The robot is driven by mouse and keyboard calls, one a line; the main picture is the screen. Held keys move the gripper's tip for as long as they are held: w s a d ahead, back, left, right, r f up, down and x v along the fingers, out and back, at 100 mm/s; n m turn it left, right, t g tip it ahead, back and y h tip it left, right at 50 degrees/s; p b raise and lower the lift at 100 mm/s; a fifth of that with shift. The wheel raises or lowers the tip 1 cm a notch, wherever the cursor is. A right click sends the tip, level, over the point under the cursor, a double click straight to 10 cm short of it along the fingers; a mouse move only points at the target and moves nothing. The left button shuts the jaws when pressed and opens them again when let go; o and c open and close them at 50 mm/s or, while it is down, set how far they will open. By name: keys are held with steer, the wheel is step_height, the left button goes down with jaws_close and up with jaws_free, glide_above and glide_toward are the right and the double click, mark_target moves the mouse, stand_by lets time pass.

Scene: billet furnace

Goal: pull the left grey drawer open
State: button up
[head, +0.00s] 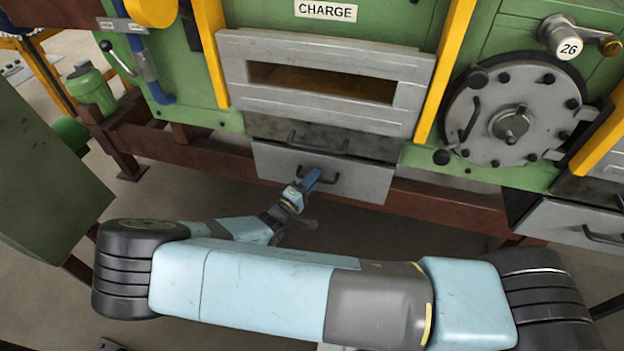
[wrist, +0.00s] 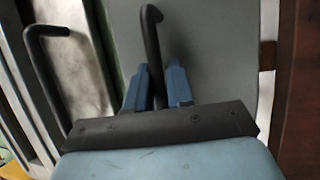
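The left grey drawer (head: 350,181) is below the CHARGE slot, its plain grey front facing me. Its front also fills much of the wrist view (wrist: 215,50). Its dark bar handle (head: 331,180) is partly covered by my gripper (head: 311,178) in the head view. In the wrist view the handle (wrist: 151,40) runs down between my two blue fingers (wrist: 158,88). The fingers are close together, with the bar filling the narrow gap, so my gripper looks shut on it. I cannot tell whether the drawer stands slightly out.
A second dark handle (head: 300,142) sits just above the drawer front; it also shows in the wrist view (wrist: 45,75). Another grey drawer (head: 565,222) is at the right. A red-brown beam (head: 440,204) runs beside the drawer. The floor in front is partly clear.

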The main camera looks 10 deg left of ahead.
jaws_close()
steer(key=shift+f, duration=0.1)
steer(key=s+a, duration=0.2)
steer(key=s, duration=3.2)
steer(key=shift+a, duration=0.3)
steer(key=shift+s+f, duration=0.1)
steer(key=shift+o, duration=2)
jaws_free()
